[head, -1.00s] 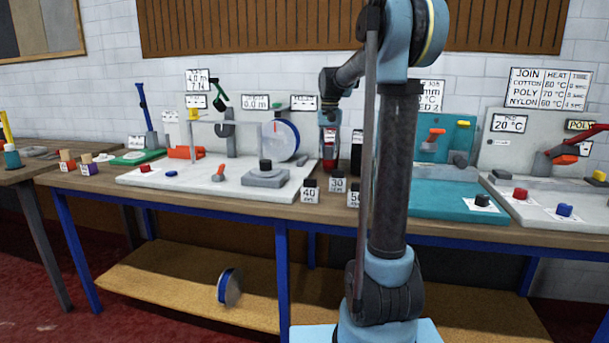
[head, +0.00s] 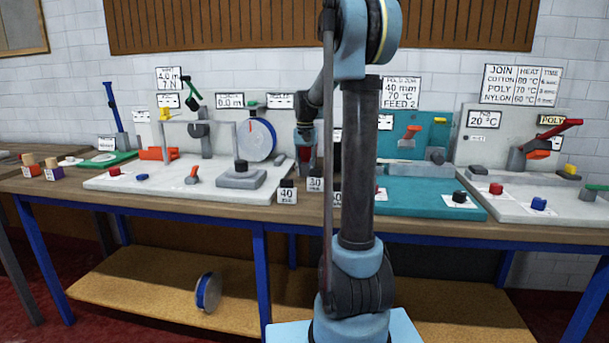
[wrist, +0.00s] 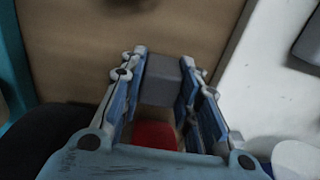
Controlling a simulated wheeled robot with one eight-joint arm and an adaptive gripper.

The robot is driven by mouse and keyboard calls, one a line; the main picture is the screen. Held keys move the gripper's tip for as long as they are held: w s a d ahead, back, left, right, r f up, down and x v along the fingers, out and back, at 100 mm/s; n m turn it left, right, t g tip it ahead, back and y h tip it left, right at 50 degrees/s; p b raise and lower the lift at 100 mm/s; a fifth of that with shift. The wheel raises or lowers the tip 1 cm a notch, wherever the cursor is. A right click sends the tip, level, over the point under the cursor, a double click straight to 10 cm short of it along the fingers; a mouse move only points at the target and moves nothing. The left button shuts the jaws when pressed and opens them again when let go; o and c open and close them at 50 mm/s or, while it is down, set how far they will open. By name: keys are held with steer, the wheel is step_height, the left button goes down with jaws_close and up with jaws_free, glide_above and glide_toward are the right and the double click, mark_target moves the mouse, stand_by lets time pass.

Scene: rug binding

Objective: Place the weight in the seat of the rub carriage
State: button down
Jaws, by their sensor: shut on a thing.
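My gripper (wrist: 166,85) is shut on a grey block, taken to be the weight (wrist: 162,78), in the wrist view. A red part (wrist: 156,134) shows between the fingers nearer the palm; I cannot tell whether it belongs to the weight. In the head view my gripper (head: 305,165) hangs over the bench, left of my arm column, and what it holds is too small to make out. A grey stepped block with a black knob (head: 240,178) stands on the white board to its left. It may be the rub carriage; its seat cannot be made out.
Labelled cubes, such as the 40 cube (head: 287,194), stand at the bench front near my gripper. My arm hides part of the bench and the teal station (head: 415,200). A heating press with a red lever (head: 550,135) stands right.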

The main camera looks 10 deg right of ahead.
step_height(320, 180, down, 2)
steer(key=shift+f, duration=0.1)
steer(key=c, duration=1.2)
jaws_free()
